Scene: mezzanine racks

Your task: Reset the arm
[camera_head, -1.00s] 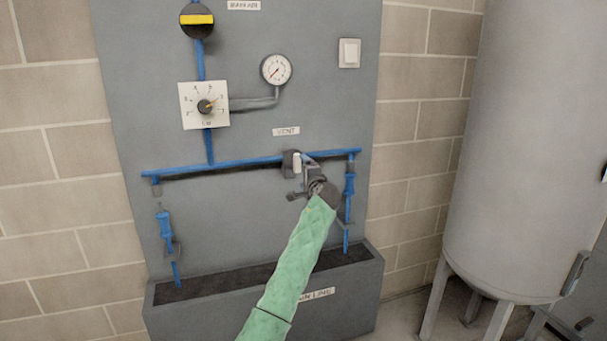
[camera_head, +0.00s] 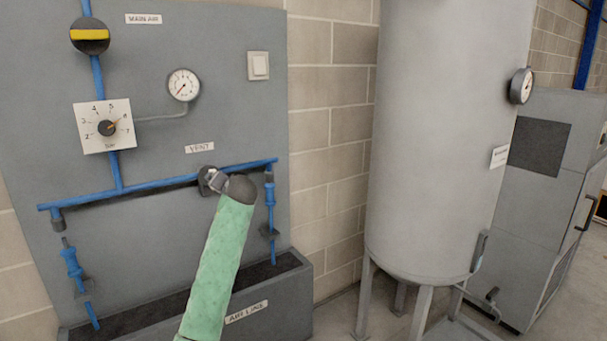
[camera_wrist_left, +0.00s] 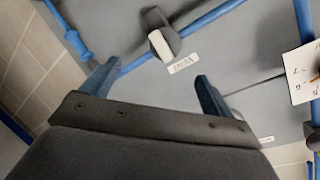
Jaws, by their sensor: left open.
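My left arm, in a green sleeve, rises from the bottom of the head view. Its dark wrist end is just below and right of the vent valve (camera_head: 207,181), and hides the jaws there. In the left wrist view my left gripper (camera_wrist_left: 155,80) is open, with two blue-grey fingers apart and nothing between them. The vent valve with its pale handle (camera_wrist_left: 160,45) lies ahead of the fingertips, apart from them. The "VENT" label (camera_head: 199,148) is above the valve in the head view. My right gripper is not in view.
The grey panel (camera_head: 190,60) carries a pressure gauge (camera_head: 183,84), a numbered dial (camera_head: 104,127), a yellow-black knob (camera_head: 89,36) and blue pipes. A trough (camera_head: 285,291) juts out below. A large grey tank (camera_head: 435,140) and a grey cabinet (camera_head: 545,205) stand right.

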